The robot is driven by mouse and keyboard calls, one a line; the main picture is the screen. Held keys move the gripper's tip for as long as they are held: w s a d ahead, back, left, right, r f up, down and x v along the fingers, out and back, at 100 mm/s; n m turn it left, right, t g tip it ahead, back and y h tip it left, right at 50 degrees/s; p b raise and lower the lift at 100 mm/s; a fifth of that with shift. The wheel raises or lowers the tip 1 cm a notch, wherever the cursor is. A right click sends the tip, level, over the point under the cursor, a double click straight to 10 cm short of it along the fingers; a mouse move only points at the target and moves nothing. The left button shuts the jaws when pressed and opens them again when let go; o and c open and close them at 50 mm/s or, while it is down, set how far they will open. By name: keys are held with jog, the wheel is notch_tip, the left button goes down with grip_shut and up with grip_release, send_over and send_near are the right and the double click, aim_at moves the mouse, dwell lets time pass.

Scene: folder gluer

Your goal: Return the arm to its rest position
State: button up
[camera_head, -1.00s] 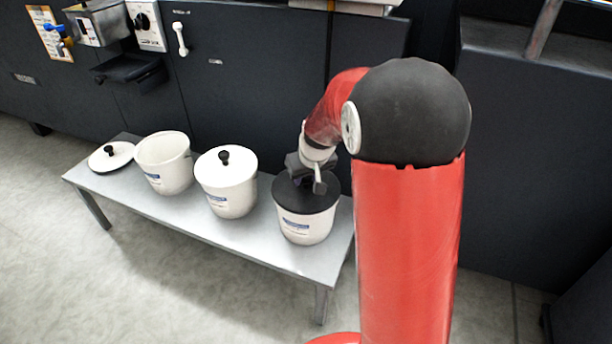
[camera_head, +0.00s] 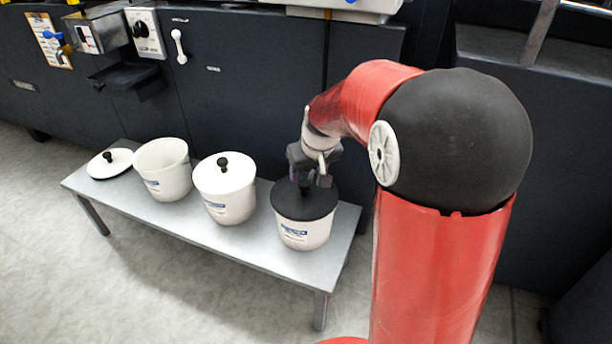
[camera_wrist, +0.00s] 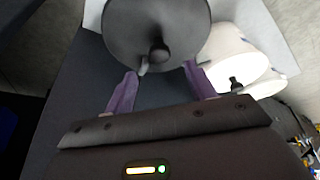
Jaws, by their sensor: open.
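My gripper (camera_head: 312,178) is above the right-hand pot (camera_head: 304,236), which wears a black lid (camera_head: 290,203). In the wrist view my gripper (camera_wrist: 163,80) shows two purple fingers spread apart with nothing held between them. The black lid's knob (camera_wrist: 158,52) appears just past the fingertips in that view. It cannot be told exactly how far the fingers are from the knob. My red arm reaches over the bench from the right, its elbow bent high.
A grey bench (camera_head: 245,250) bears a white-lidded pot (camera_head: 226,200), an open white pot (camera_head: 165,185) and a loose white lid (camera_head: 110,163) with a black knob. A dark machine (camera_head: 240,110) with a black tray (camera_head: 128,76) stands behind. Floor is clear in front.

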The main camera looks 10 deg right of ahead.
jog(key=shift+s+r, duration=0.15)
jog(key=shift+r, duration=0.25)
jog(key=s+r+m, duration=0.1)
jog(key=s+r, duration=0.3)
jog(key=s, duration=0.9)
jog(key=s+r+t+p, duration=0.1)
jog(key=s+r, duration=0.3)
jog(key=s, duration=0.9)
jog(key=shift+a+r+m+h, duration=0.2)
jog(key=shift+m+h, duration=0.2)
